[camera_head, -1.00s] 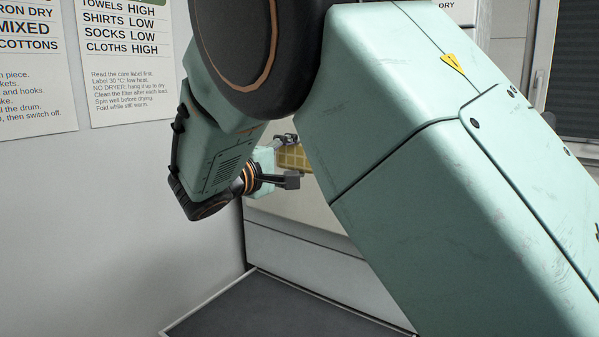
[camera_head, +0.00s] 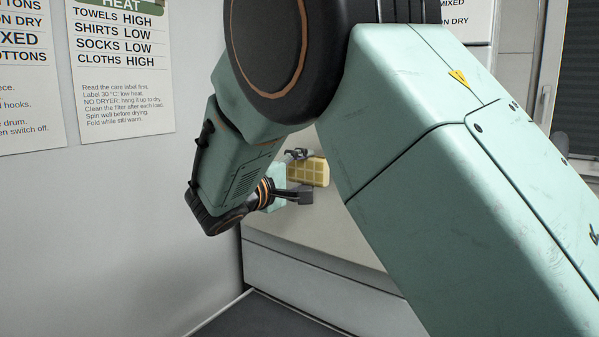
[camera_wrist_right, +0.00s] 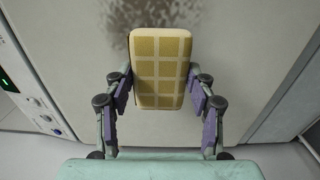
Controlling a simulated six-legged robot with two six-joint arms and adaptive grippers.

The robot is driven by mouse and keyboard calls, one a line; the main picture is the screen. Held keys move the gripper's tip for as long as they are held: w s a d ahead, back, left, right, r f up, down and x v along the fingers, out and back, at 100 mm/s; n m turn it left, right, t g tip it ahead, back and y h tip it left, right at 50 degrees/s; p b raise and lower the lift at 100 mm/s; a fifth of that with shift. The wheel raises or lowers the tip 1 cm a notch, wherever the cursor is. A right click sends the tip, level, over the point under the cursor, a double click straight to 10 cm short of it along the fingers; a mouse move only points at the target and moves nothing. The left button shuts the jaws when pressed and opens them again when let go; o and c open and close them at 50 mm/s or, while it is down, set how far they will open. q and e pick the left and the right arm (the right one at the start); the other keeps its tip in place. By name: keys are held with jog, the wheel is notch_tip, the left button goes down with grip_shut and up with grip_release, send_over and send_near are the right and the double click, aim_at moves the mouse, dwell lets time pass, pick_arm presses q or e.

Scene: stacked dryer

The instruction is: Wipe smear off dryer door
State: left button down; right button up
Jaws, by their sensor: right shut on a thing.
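My right gripper (camera_head: 303,176) is shut on a yellow sponge (camera_head: 315,171) with a pale grid pattern. The wrist view shows the gripper's (camera_wrist_right: 160,84) two fingers at the sponge's (camera_wrist_right: 159,67) left and right sides. Behind it is the pale dryer door (camera_wrist_right: 235,50), with a dark, speckled smear (camera_wrist_right: 122,30) above and to the left of the sponge. The sponge's top covers part of the smear. I cannot tell whether the sponge touches the door. The smear does not show in the head view. My left gripper is not in view.
A wall with printed notices (camera_head: 122,65) is on the left. A control panel (camera_wrist_right: 38,112) with a green display stands at the left in the wrist view. My right arm hides much of the head view.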

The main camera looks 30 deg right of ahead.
jog(key=shift+s+d+f, duration=0.1)
jog(key=shift+s+d, duration=0.2)
jog(key=shift+d, duration=0.15)
jog(key=shift+a, duration=0.3)
jog(key=shift+w+a, duration=0.1)
jog(key=shift+w, duration=0.05)
jog(key=shift+d, duration=0.6)
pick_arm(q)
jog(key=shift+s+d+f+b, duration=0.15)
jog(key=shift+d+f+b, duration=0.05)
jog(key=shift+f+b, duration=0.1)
pick_arm(e)
jog(key=shift+w, duration=0.1)
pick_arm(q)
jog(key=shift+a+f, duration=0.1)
pick_arm(e)
jog(key=shift+w, duration=0.1)
